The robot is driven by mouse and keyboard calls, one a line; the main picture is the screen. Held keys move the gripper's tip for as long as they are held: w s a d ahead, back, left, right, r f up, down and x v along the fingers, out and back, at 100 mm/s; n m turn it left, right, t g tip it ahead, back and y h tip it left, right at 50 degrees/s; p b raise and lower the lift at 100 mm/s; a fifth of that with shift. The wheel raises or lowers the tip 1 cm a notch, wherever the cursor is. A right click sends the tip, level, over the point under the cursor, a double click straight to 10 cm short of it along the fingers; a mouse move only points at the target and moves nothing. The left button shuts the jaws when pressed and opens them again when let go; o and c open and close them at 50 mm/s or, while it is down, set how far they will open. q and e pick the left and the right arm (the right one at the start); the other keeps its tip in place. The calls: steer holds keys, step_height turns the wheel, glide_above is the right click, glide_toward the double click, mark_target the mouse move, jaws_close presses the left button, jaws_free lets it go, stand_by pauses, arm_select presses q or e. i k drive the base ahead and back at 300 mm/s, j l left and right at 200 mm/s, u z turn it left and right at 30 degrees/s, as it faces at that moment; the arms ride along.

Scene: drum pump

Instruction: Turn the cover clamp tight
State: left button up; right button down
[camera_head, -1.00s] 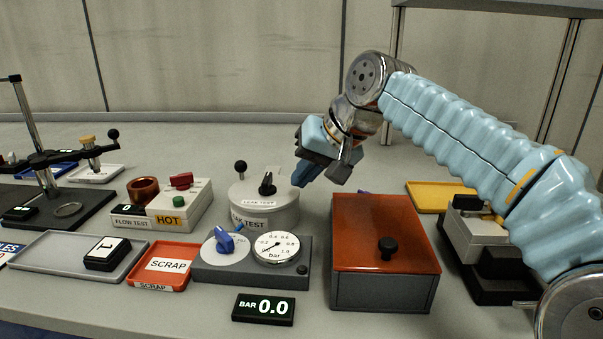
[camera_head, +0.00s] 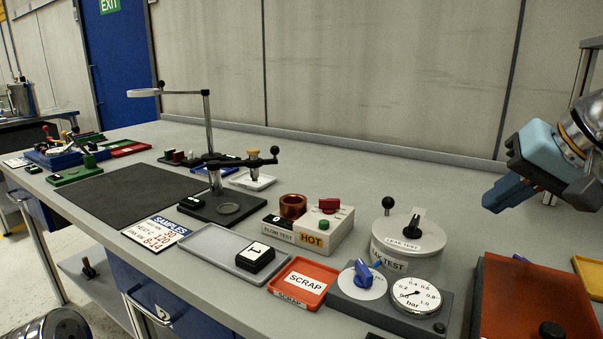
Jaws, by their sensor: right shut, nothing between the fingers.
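The round white leak test pot (camera_head: 392,262) stands on the bench right of centre. Its pale lid, marked LEAK TEST, carries a black knob (camera_head: 412,226), which looks like the cover clamp; how tight it is cannot be told. A black ball on a short stem (camera_head: 388,204) stands at the pot's back left. My right gripper (camera_head: 494,198) is shut and empty, raised to the right of the pot and apart from it. My left gripper is not in view.
In front of the pot are a gauge box with a blue knob (camera_head: 363,274) and dial (camera_head: 415,295). An orange-topped box (camera_head: 515,290) stands at right. Left are the flow test block (camera_head: 335,236), red scrap tray (camera_head: 326,269), grey tray (camera_head: 205,238) and black stand (camera_head: 250,195).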

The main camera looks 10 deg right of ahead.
mark_target(412, 232)
steer(key=k+j, duration=0.35)
steer(key=j, duration=0.15)
steer(key=k+j, duration=0.75)
steer(key=j, duration=0.25)
